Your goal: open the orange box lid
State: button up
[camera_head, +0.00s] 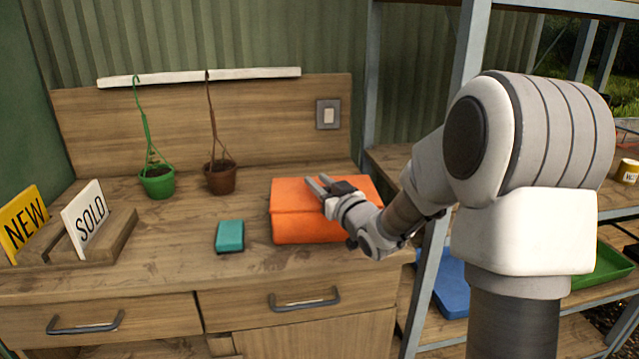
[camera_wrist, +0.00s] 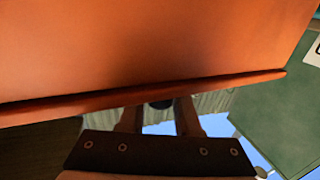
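The orange box (camera_head: 305,230) stands on the wooden bench, right of the teal block. Its orange lid (camera_head: 290,194) lies over the top and looks shut; I cannot tell whether it is slightly raised. In the wrist view an orange surface (camera_wrist: 160,50) with a slanting lip fills the upper part. My gripper's fingers (camera_wrist: 160,120) show below that lip with a gap between them. Whether they touch the lid is unclear.
A teal block (camera_head: 230,235) lies left of the box. NEW (camera_head: 25,222) and SOLD (camera_head: 85,217) signs stand at left. A metal shelf rack (camera_head: 440,270) is at right. The bench front-centre is clear.

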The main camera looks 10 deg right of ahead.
grip_shut()
dwell(1.1)
